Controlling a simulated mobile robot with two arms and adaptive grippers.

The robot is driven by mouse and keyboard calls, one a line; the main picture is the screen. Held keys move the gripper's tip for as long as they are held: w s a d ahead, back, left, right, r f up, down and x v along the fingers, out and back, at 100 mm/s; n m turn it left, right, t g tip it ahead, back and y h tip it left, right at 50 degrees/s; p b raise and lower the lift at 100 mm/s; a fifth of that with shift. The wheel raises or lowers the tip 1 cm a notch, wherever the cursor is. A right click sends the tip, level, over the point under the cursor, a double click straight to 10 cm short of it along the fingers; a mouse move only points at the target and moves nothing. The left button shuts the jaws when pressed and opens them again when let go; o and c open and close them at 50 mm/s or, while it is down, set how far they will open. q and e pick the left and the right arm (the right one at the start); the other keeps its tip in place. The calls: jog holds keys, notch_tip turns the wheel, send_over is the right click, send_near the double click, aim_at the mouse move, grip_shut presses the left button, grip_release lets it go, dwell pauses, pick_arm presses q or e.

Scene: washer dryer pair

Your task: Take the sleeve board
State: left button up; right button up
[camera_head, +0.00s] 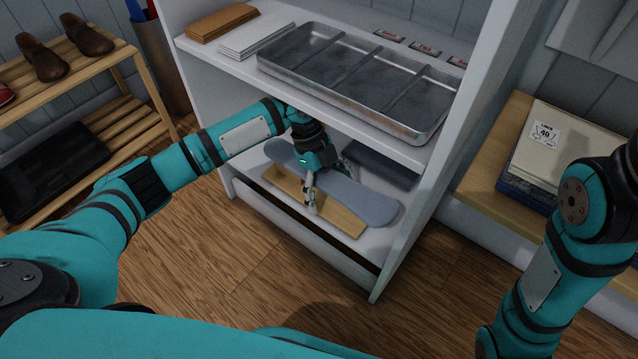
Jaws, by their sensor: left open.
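The sleeve board (372,207) has a long, rounded blue-grey top and lies on the lower shelf of the white cabinet. A flat light-wood piece (338,222) shows below its front edge, and I take it for the board's base. My left gripper (328,188) reaches into the lower compartment from the left. Its fingers point down at the middle of the sleeve board, one in front of it and one towards the back. They are open. Whether they touch the board I cannot tell. My right arm stands at the right edge, and its gripper is out of the picture.
A metal divided tray (300,75) sits on the upper shelf above my left wrist, beside white (255,35) and brown (222,22) stacks. A dark flat item (383,165) lies behind the board. The cabinet's right side wall (440,150) bounds the compartment. A shoe rack (130,115) stands left.

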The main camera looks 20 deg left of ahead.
pick_arm(q)
grip_shut()
dwell(0.6)
